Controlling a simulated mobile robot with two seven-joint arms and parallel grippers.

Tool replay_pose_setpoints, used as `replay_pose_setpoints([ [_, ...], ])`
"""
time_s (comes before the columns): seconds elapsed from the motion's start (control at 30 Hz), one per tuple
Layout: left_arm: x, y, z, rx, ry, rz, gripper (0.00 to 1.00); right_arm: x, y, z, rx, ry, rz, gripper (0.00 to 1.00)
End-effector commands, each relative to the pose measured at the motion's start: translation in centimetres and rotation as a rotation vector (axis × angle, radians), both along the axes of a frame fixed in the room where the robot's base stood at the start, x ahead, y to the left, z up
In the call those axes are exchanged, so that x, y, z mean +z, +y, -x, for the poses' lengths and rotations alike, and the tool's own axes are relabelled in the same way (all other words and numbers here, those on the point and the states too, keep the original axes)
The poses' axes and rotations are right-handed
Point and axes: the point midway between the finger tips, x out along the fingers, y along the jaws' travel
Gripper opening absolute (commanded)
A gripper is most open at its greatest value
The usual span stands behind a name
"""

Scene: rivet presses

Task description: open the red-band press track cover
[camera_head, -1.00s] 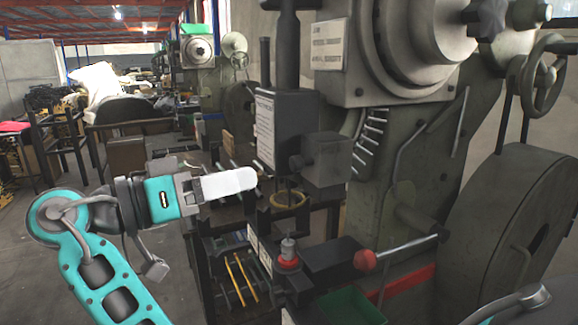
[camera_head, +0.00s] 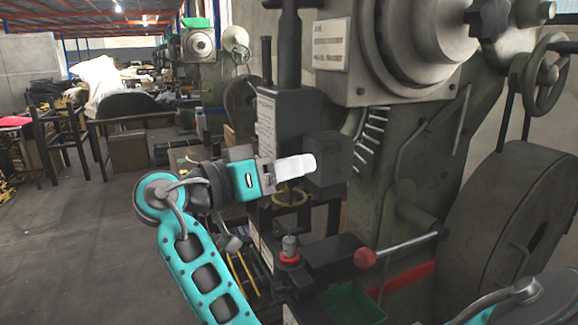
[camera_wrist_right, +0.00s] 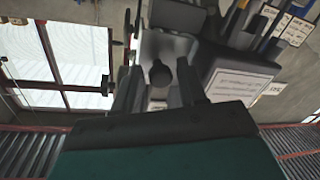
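The press with a red band (camera_head: 405,282) fills the right half of the head view. On its front is a dark grey box (camera_head: 330,165), which appears to be the track cover; it looks closed. A small dark round knob (camera_wrist_right: 160,74) shows in the right wrist view.
A black housing with a white label (camera_wrist_right: 240,88) is close beside the right gripper. Below are a yellow ring (camera_head: 291,198), a red-collared post (camera_head: 289,250), a red-knobbed lever (camera_head: 365,258) and a green tray (camera_head: 350,303). Open floor (camera_head: 70,260) lies at left.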

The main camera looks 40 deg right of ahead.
Motion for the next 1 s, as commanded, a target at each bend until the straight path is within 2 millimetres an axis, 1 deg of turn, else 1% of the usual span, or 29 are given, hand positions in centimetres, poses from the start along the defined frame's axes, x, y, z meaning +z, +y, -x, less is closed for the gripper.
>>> replay_pose_setpoints([
  [0.03,0.0,-0.01,0.0,0.0,0.0,0.0,0.43,0.0,0.02,0.0,0.0,0.0,0.0,0.36],
  [0.07,0.0,-0.01,0.0,0.0,0.0,0.0,0.43,0.0,0.02,0.0,0.0,0.0,0.0,0.33],
  [0.4,-0.02,-0.03,0.02,-0.001,0.001,0.0,0.43,0.01,0.04,-0.01,0.0,0.0,0.0,0.01],
  [1.0,-0.18,-0.06,0.02,-0.001,0.001,0.0,0.43,-0.02,-0.19,-0.28,0.007,-0.001,-0.001,0.0],
])
